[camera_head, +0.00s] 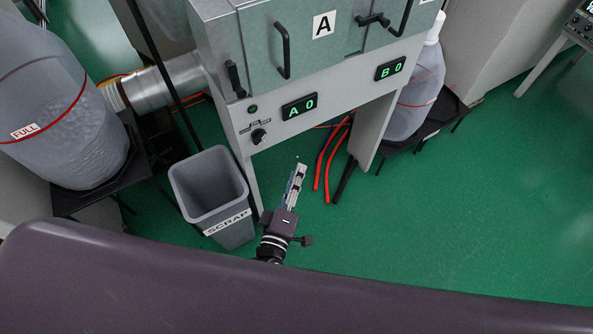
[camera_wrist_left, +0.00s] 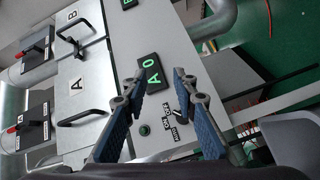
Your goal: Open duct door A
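Duct door A (camera_head: 262,42) is a grey-green metal panel marked "A" and appears closed. Its black bar handle (camera_head: 283,52) is free of any gripper. A dark latch (camera_head: 234,79) sits at the door's left edge. The left wrist view shows door A (camera_wrist_left: 92,78) and its handle (camera_wrist_left: 86,112) rotated, at the left. My left gripper (camera_head: 298,174) is in front of the cabinet's lower part, below the "A 0" display and apart from the door. In the left wrist view its blue-padded fingers (camera_wrist_left: 158,84) are spread and empty. My right gripper is not in view.
The "A 0" display (camera_head: 299,107), a rotary knob (camera_head: 258,135) and a "B 0" display (camera_head: 390,68) are on the cabinet front. A grey SCRAP bin (camera_head: 237,234) stands left of my gripper. A bag marked FULL (camera_head: 60,120) is at left. Green floor is clear at right.

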